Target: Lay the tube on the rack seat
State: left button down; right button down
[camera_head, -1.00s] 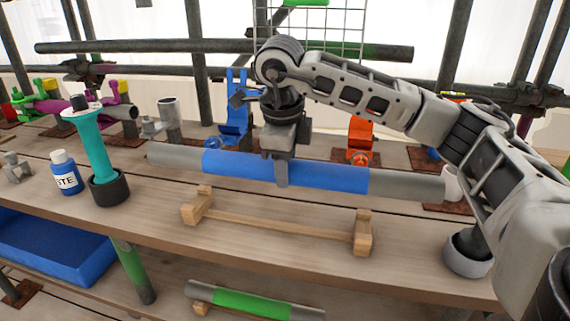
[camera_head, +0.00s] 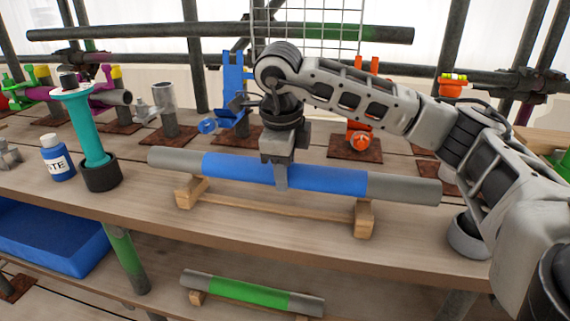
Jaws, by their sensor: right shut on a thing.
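The tube (camera_head: 230,168) is grey with a blue middle band and lies level, left to right, across the workbench. My right gripper (camera_head: 281,178) is shut on the blue band from above, near its middle. The wooden rack seat (camera_head: 270,209) stands on the bench directly under the tube, with a notched end block at the left and another at the right (camera_head: 363,222). The tube overlaps the tops of both blocks. I cannot tell whether it rests in the notches or hovers just above. My left gripper is not in view.
A teal post in a black cup (camera_head: 95,135) and a blue bottle (camera_head: 58,160) stand at the left. Blue (camera_head: 233,95) and orange (camera_head: 360,115) clamps stand behind the tube. A green-banded tube (camera_head: 250,295) lies on a lower shelf, beside a blue bin (camera_head: 50,240).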

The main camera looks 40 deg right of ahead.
pick_arm(q)
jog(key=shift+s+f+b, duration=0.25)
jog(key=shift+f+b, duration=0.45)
jog(key=shift+b, duration=0.35)
pick_arm(e)
jog(key=shift+f, duration=1.55)
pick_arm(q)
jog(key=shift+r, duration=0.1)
pick_arm(e)
jog(key=c, duration=0.7)
grip_release()
jog(key=o, duration=0.6)
jog(key=shift+f, duration=0.15)
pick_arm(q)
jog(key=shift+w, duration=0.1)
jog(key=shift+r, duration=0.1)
